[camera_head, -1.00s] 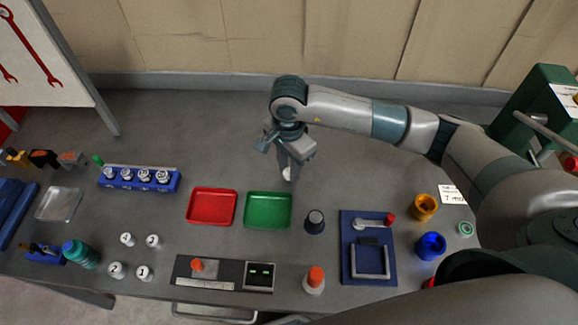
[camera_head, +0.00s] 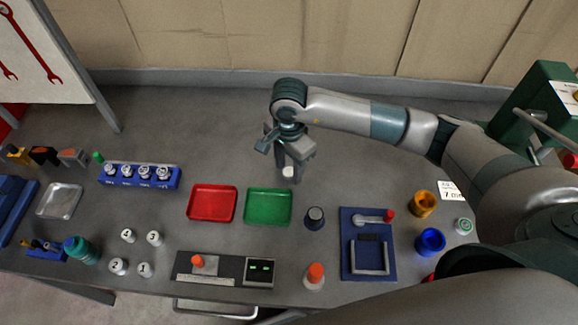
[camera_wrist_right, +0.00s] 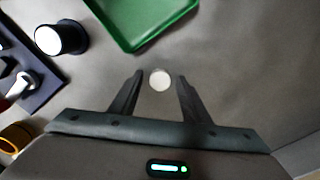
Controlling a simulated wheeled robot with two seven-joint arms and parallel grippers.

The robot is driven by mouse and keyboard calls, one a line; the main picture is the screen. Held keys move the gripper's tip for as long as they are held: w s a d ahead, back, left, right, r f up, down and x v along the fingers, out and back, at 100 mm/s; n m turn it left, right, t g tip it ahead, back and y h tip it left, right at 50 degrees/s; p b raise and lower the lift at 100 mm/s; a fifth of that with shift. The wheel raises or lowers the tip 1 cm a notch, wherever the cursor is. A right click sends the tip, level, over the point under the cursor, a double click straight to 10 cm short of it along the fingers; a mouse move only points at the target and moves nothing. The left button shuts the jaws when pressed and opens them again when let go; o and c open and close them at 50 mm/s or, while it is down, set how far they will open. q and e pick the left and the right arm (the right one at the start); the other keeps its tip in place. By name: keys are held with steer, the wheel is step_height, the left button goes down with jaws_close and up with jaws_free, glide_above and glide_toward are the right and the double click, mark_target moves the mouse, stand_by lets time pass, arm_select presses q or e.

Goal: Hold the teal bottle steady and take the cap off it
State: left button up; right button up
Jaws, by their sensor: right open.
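The teal bottle (camera_head: 82,250) stands at the front left of the bench, with a teal top that looks like its cap. It is far from my right gripper. My right gripper (camera_head: 289,174) is open, pointing down behind the green tray. A small white round piece (camera_wrist_right: 160,80) shows just past and between its fingertips in the wrist view; I cannot tell whether the fingers touch it. The wrist view also shows the right gripper (camera_wrist_right: 158,88) with its fingers spread. My left gripper is not in view.
A red tray (camera_head: 212,219) and the green tray (camera_head: 289,217) lie mid-bench. Numbered white pieces (camera_head: 119,266) stand right of the bottle, and a blue rack (camera_head: 139,183) stands behind. A dark cup (camera_head: 314,218), blue fixture (camera_head: 346,269) and blue cup (camera_head: 430,241) are at right.

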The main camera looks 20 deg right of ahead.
mark_target(289, 172)
steer(key=shift+r, duration=0.1)
steer(key=shift+r, duration=0.35)
step_height(289, 172, up, 11)
steer(key=b, duration=0.3)
steer(key=shift+r, duration=0.2)
steer(key=shift+s+f, duration=0.1)
stand_by(0.5)
